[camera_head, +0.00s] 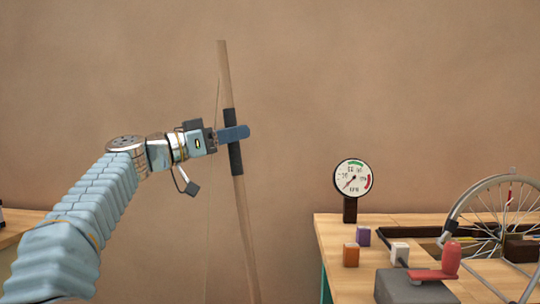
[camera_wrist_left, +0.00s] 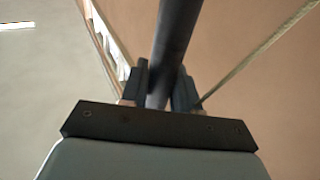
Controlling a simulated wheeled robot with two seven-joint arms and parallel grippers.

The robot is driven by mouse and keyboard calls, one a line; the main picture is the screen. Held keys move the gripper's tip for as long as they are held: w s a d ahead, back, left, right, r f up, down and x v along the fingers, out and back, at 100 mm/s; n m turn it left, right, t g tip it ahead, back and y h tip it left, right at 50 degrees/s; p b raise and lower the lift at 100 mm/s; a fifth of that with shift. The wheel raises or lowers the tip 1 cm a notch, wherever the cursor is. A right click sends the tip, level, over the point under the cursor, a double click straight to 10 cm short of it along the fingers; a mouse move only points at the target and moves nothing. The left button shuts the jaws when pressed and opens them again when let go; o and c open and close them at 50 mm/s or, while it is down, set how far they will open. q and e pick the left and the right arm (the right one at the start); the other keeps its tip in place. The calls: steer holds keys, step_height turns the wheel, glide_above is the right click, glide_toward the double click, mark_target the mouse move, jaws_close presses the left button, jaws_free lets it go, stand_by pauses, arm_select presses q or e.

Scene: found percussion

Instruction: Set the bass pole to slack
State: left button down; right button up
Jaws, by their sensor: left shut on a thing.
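The bass pole (camera_head: 226,80) is a tall wooden stick, tilted slightly with its top to the left. A black grip sleeve (camera_head: 235,156) wraps its middle, and a thin string (camera_head: 211,180) runs down beside it on the left. My left gripper (camera_head: 235,134) is at the sleeve, shut on it. In the left wrist view the dark sleeve (camera_wrist_left: 176,45) passes between the two fingers (camera_wrist_left: 158,88), and the string (camera_wrist_left: 250,58) slants off to the right. The pole's lower end is out of view. My right gripper is not in view.
A round dial gauge (camera_head: 353,178) stands on the wooden workbench (camera_head: 330,232) at right. Another table edge (camera_head: 20,222) shows at far left.

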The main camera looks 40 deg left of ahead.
arm_select(q)
steer(key=a, duration=0.1)
steer(key=s+a, duration=0.1)
steer(key=s+a+b, duration=0.1)
steer(key=shift+a+f+n+t, duration=0.15)
steer(key=shift+f+n+t, duration=0.15)
steer(key=shift+t, duration=0.1)
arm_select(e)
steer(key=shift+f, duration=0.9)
arm_select(q)
steer(key=c, duration=1.3)
jaws_free()
steer(key=o, duration=0.4)
steer(key=shift+s+a, duration=0.15)
steer(key=shift+a, duration=0.1)
steer(key=shift+c, duration=0.2)
steer(key=shift+d, duration=0.1)
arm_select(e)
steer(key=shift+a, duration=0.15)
arm_select(q)
steer(key=b+v, duration=0.1)
steer(key=v, duration=1.2)
steer(key=shift+s, duration=0.35)
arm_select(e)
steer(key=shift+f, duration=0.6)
